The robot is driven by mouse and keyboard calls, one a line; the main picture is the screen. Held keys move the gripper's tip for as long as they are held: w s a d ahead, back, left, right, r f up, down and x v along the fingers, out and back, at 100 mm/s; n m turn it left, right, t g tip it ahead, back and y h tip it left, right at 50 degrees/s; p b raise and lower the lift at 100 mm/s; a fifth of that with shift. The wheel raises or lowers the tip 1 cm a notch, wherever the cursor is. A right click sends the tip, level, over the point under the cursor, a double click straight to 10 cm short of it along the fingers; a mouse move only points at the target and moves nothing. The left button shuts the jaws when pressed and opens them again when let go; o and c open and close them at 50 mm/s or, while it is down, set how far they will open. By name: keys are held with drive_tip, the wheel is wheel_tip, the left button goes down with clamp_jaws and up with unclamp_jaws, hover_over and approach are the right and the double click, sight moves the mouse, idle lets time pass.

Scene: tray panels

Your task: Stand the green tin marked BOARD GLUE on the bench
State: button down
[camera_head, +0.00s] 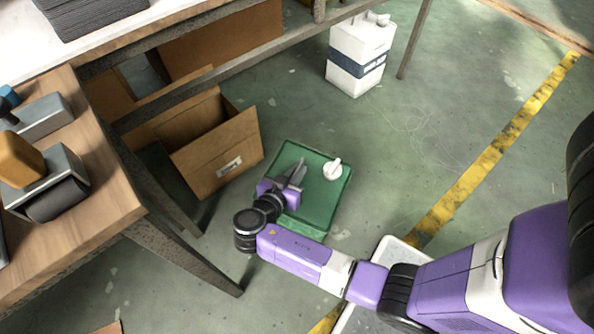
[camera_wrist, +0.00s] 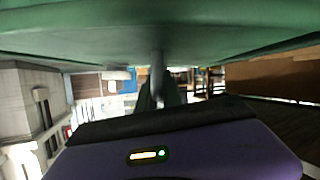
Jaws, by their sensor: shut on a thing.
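A green tin (camera_head: 318,203) with a white cap (camera_head: 333,169) shows from above in the middle of the head view. No lettering on it can be read. My gripper (camera_head: 297,174) is at the tin's top, left of the cap, and shut on it; the exact grip point is hard to make out. In the wrist view the tin's green surface (camera_wrist: 160,38) fills the top, close above my gripper (camera_wrist: 158,88). I cannot tell if the tin touches the floor. A wooden bench (camera_head: 112,185) stands at the left.
Metal-and-wood tools (camera_head: 50,183) sit on the bench's left part, with bare wood at its right edge. An open cardboard box (camera_head: 215,155) is just left of the tin. A white jug (camera_head: 358,55) stands on the floor behind. Floor right of the tin is clear.

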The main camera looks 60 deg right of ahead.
drive_tip(key=shift+s+f+b, duration=0.3)
drive_tip(key=shift+f+b, duration=0.05)
drive_tip(key=shift+f, duration=0.4)
drive_tip(key=c, duration=1.5)
unclamp_jaws()
drive_tip(key=shift+o, duration=0.5)
drive_tip(key=shift+w+r, duration=0.1)
drive_tip(key=o, duration=0.6)
drive_tip(key=shift+w+r, duration=0.1)
drive_tip(key=shift+a, duration=0.1)
